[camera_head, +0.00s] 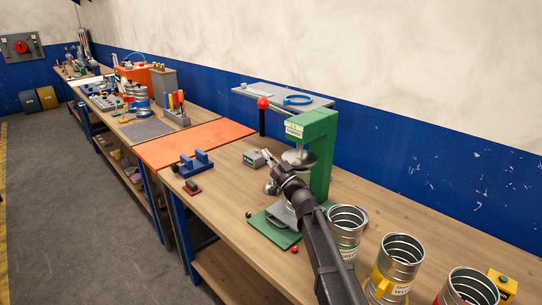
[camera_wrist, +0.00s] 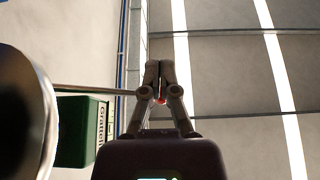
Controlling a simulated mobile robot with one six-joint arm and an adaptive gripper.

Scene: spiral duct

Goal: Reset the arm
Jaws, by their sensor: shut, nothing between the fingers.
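My gripper (camera_head: 267,156) is at the end of my dark arm, which reaches in from the lower right over the workbench. It is beside the green press (camera_head: 320,150), on its near side in the picture. In the wrist view my gripper (camera_wrist: 160,68) points up towards the ceiling. Its two fingers are together with nothing held. A small red spot (camera_wrist: 161,100) shows behind the fingers; I cannot tell what it is. The green press head (camera_wrist: 85,130) and a round metal disc (camera_wrist: 25,115) are close on the left of the wrist view.
The press lever has a red knob (camera_head: 263,103). Spiral duct pieces (camera_head: 345,228) stand at the lower right, near my arm. A grey box (camera_head: 254,158) and blue fixture (camera_head: 195,164) are left of the press. The orange mat (camera_head: 190,143) is clear.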

